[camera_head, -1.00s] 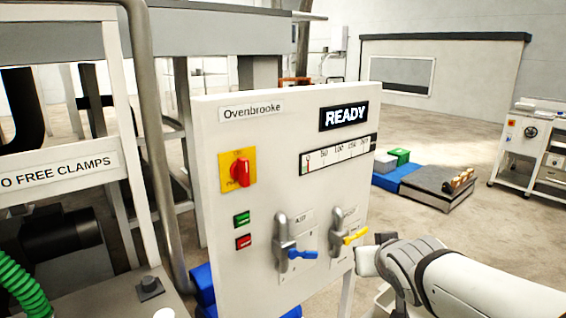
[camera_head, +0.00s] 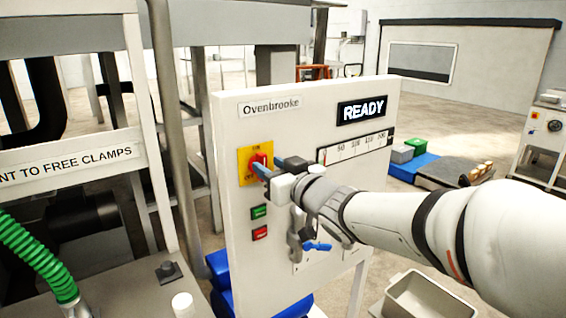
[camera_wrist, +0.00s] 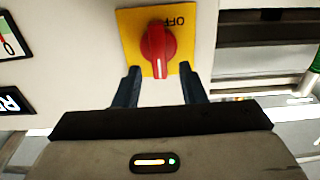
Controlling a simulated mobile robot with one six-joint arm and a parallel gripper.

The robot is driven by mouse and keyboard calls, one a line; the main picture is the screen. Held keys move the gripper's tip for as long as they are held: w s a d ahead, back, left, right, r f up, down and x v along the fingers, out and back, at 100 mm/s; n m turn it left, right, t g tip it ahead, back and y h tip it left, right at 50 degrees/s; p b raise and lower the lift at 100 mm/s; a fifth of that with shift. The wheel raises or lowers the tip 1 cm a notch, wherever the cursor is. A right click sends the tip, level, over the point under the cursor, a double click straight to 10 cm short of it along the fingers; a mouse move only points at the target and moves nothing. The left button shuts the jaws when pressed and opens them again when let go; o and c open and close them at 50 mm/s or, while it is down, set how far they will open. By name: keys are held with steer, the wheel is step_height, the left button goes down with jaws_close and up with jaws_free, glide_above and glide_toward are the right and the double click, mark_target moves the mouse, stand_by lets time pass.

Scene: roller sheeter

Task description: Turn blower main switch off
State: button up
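The red rotary main switch (camera_head: 256,166) sits on a yellow plate (camera_head: 243,154) on the panel marked Ovenbrooke. In the wrist view the red knob (camera_wrist: 157,48) is on its yellow plate (camera_wrist: 128,22), with the word OFF readable at one edge. My gripper (camera_head: 273,166) is at the switch in the head view. In the wrist view its two dark fingers (camera_wrist: 158,88) are spread apart, one to each side of the knob's lower end. They do not appear closed on the knob. The exact depth gap between fingertips and knob is unclear.
Green button (camera_head: 259,212) and red button (camera_head: 260,233) sit below the switch. A blue-handled valve (camera_head: 318,246) is under my arm, which hides the neighbouring one. The READY display (camera_head: 361,110) and scale (camera_head: 355,146) are to the right. A grey bin (camera_head: 418,296) stands on the floor.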

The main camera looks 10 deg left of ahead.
steer(key=shift+x, duration=0.9)
steer(key=shift+c, duration=0.3)
jaws_close()
